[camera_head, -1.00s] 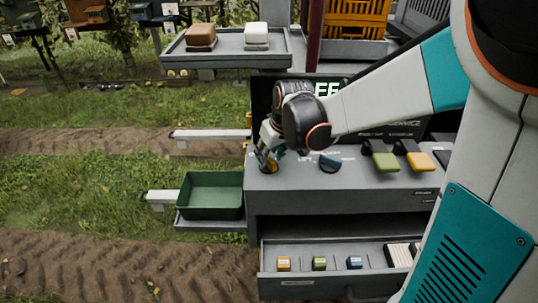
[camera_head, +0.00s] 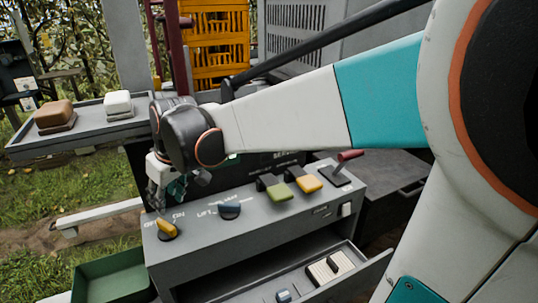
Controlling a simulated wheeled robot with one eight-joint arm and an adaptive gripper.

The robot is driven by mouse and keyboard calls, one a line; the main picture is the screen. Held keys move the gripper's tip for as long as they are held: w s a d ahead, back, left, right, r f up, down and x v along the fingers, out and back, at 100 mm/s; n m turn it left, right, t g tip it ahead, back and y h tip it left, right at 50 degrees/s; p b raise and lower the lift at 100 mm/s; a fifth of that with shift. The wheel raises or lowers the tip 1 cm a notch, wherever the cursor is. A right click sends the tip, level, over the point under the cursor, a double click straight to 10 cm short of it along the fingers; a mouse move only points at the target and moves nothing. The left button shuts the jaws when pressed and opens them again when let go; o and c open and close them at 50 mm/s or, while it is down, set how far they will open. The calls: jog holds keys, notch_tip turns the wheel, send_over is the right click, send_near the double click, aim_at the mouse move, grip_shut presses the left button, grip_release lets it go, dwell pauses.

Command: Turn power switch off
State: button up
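The power switch, a yellow rotary knob (camera_head: 167,230), sits at the left end of the grey control console (camera_head: 260,238). Lettering reading ON and apparently OFF is printed beside it. Its handle slants from upper left to lower right, with the upper end near the left lettering. My gripper (camera_head: 165,195) is just above and behind the knob in the picture, apart from it, with nothing visible held. The fingers are small and partly overlapped by the wrist, so their opening is unclear.
An open drawer (camera_head: 350,277) juts out below. A green bin (camera_head: 112,278) is at lower left; a tray (camera_head: 85,134) is behind.

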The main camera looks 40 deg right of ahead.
jog(key=shift+s, duration=0.1)
jog(key=s+f+m+t, duration=0.1)
jog(key=s, duration=0.8)
jog(key=s+a+f+m+t+h+b, duration=0.1)
jog(key=s+t, duration=0.1)
jog(key=s, duration=0.7)
jog(key=shift+a+f+m, duration=0.3)
jog(key=shift+f, duration=0.1)
jog(key=shift+s+d, duration=0.1)
jog(key=shift+c, duration=0.4)
